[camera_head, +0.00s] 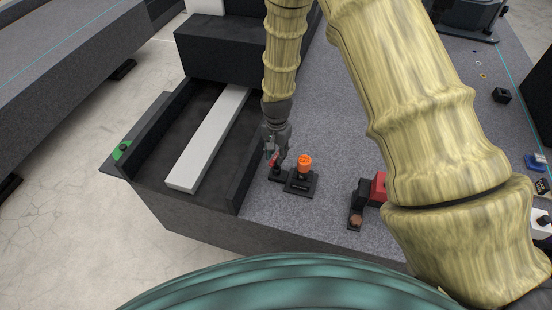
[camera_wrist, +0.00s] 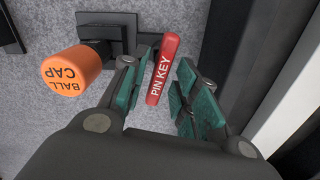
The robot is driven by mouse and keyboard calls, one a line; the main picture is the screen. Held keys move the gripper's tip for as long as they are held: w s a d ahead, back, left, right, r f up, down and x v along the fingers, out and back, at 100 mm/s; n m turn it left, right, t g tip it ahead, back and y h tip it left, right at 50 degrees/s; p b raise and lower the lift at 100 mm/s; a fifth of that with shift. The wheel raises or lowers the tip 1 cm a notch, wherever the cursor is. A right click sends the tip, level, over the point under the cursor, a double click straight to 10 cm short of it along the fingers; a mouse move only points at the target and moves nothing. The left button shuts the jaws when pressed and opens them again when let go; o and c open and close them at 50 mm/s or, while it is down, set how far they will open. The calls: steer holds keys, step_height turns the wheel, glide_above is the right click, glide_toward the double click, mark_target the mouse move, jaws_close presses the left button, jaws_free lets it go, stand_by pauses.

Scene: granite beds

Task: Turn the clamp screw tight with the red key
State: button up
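The red key (camera_wrist: 162,70), lettered PIN KEY, stands between the two teal-padded fingers in the wrist view. My gripper (camera_wrist: 157,82) is open around it; there is a clear gap on the right, and the left finger is closer. The key's far end is at a dark holder (camera_wrist: 147,40). In the head view the red key (camera_head: 275,161) shows in part at the tip of my gripper (camera_head: 274,150), low over the granite. I cannot make out the clamp screw for certain; a red and black block (camera_head: 378,188) stands to the right.
An orange cap (camera_wrist: 72,72), lettered BALL CAP, stands close left of the fingers in the wrist view. It also shows in the head view (camera_head: 304,162) on a black base. A dark trough wall (camera_head: 245,165) and a pale bar (camera_head: 208,140) lie left. Granite between cap and block is clear.

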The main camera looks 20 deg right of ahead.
steer(key=shift+r+p, duration=1.55)
steer(key=shift+r, duration=1.15)
step_height(320, 180, up, 12)
